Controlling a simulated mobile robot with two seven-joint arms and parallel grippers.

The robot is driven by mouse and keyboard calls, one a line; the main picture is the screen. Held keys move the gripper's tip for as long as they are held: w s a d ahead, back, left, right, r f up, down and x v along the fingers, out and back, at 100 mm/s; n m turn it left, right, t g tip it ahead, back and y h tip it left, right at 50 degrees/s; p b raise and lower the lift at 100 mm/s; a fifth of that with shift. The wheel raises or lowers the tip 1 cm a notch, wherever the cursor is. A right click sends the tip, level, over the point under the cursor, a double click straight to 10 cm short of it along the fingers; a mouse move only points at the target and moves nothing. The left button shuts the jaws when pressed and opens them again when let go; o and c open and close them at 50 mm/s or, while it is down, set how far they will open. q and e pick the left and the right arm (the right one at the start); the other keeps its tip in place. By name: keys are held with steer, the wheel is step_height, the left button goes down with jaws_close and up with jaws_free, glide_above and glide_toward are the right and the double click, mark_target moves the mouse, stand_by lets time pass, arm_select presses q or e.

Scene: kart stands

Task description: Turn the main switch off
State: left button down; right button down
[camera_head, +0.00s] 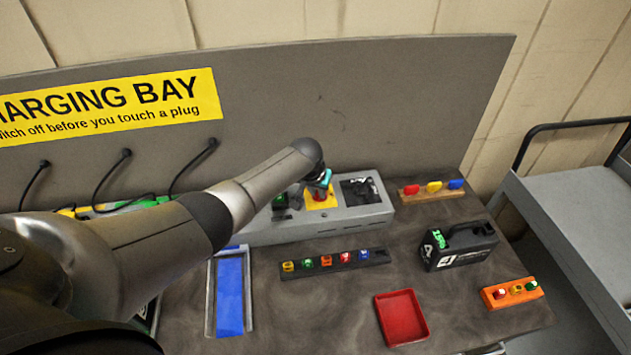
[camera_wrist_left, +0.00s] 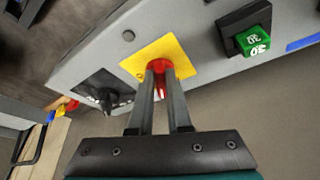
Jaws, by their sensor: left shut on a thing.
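The main switch (camera_head: 320,194) is a red knob on a yellow square plate on top of a grey control box (camera_head: 300,229). In the left wrist view the red knob (camera_wrist_left: 161,66) sits on its yellow plate (camera_wrist_left: 183,49). My left gripper (camera_wrist_left: 161,75) is shut on the red knob, one finger on each side. In the head view my left gripper (camera_head: 322,180) is over the plate and partly hides the knob. The fingers cover part of the knob, so its exact setting cannot be told. My right gripper is not in view.
A black dial (camera_wrist_left: 106,97) and a green numbered block (camera_wrist_left: 254,41) flank the plate. In front are a strip of coloured plugs (camera_head: 335,262), a red tray (camera_head: 402,318), a black battery (camera_head: 458,245) and a blue tray (camera_head: 230,295). A grey cart (camera_head: 575,220) stands at right.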

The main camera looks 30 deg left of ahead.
arm_select(q)
steer(key=n, duration=0.2)
steer(key=shift+w+d+n+g+y+p, duration=0.1)
steer(key=shift+d+n+g+y+p, duration=0.2)
steer(key=shift+y, duration=0.1)
steer(key=shift+w+d+n+y, duration=0.1)
steer(key=shift+n+y, duration=0.15)
steer(key=shift+n, duration=0.5)
steer(key=shift+w+d+n+y, duration=0.1)
steer(key=shift+n+y, duration=0.15)
steer(key=shift+n, duration=0.5)
steer(key=c, duration=0.9)
jaws_free()
steer(key=shift+g, duration=0.3)
steer(key=shift+o, duration=0.2)
steer(key=shift+s+r, duration=0.1)
steer(key=shift+r, duration=0.05)
